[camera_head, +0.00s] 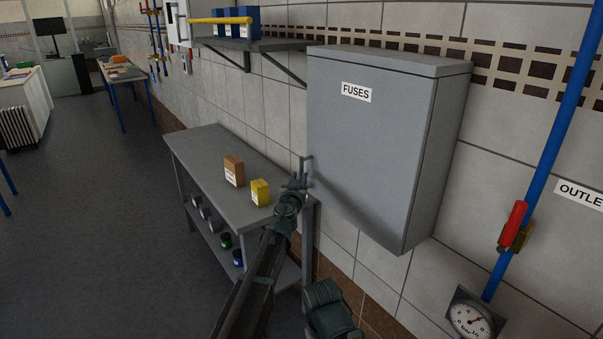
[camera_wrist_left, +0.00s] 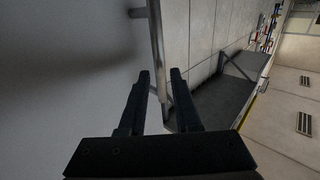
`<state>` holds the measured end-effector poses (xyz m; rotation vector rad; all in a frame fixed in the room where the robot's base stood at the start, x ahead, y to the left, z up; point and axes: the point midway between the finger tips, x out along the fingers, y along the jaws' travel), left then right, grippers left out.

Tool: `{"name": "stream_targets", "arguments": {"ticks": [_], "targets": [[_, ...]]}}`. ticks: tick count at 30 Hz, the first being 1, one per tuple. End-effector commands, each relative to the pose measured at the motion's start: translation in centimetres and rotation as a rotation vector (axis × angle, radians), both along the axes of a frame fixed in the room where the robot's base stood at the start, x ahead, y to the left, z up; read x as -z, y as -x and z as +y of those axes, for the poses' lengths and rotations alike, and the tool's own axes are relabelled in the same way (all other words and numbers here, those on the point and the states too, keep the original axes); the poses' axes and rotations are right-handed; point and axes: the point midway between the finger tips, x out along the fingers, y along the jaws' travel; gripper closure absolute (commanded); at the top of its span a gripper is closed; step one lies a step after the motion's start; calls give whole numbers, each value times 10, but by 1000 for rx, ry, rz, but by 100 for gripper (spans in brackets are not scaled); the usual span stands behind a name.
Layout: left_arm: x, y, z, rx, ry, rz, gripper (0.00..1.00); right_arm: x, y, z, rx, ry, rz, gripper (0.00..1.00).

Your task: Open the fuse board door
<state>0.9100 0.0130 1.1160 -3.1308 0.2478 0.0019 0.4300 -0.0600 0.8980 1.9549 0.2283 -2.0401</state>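The fuse board (camera_head: 375,140) is a grey wall cabinet with a white FUSES label, and its door looks shut. A thin grey handle (camera_head: 306,164) stands out at the left edge of the door. My left gripper (camera_head: 298,182) is at the lower part of this handle. In the left wrist view, my left gripper (camera_wrist_left: 160,82) has its two fingers apart. The bar of the handle (camera_wrist_left: 156,45) runs down between the fingertips there, and I cannot tell whether they touch it. The door face (camera_wrist_left: 70,70) fills the left of that view. My right gripper is not in view.
A grey table (camera_head: 215,170) below and left of the cabinet holds a brown box (camera_head: 234,171) and a yellow box (camera_head: 260,192). A wall shelf (camera_head: 262,44) is to the upper left. A blue pipe (camera_head: 548,150) with a red valve handle (camera_head: 513,222) runs at the right.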

Motion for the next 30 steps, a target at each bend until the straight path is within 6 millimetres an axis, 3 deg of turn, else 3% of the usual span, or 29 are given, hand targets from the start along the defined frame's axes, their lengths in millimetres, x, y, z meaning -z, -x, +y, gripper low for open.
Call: {"name": "stream_targets", "arguments": {"ticks": [1, 6, 17, 22, 30], "targets": [[0, -16, -2, 0, 1, 0, 68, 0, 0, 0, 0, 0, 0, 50], [0, -40, -6, 0, 1, 0, 68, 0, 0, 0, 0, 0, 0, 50], [0, -45, -7, 0, 1, 0, 68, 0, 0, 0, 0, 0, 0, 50], [0, -44, -7, 0, 1, 0, 99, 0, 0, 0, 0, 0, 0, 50], [0, -44, -7, 0, 1, 0, 100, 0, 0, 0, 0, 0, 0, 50]]}}
